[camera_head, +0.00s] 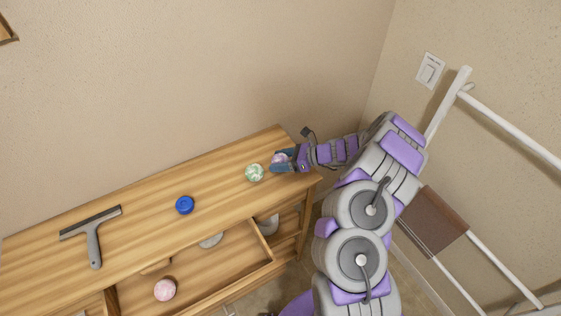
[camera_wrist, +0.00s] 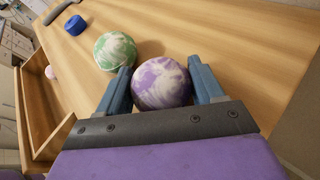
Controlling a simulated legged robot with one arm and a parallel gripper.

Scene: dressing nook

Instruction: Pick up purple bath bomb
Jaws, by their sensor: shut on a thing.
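The purple bath bomb (camera_wrist: 161,84), a purple and white marbled ball, sits between the two blue fingers of my gripper (camera_wrist: 162,88) in the wrist view. My gripper is shut on it, low at the right end of the wooden dresser top. In the head view the purple bath bomb (camera_head: 280,158) shows only partly between the fingers of my gripper (camera_head: 283,161). I cannot tell whether it still touches the dresser top.
A green and white ball (camera_head: 254,173) lies close beside my gripper. A blue round object (camera_head: 184,205) and a grey squeegee (camera_head: 94,236) lie further left on the dresser top (camera_head: 140,214). An open drawer holds a pink ball (camera_head: 165,289). A white rack (camera_head: 500,122) stands at right.

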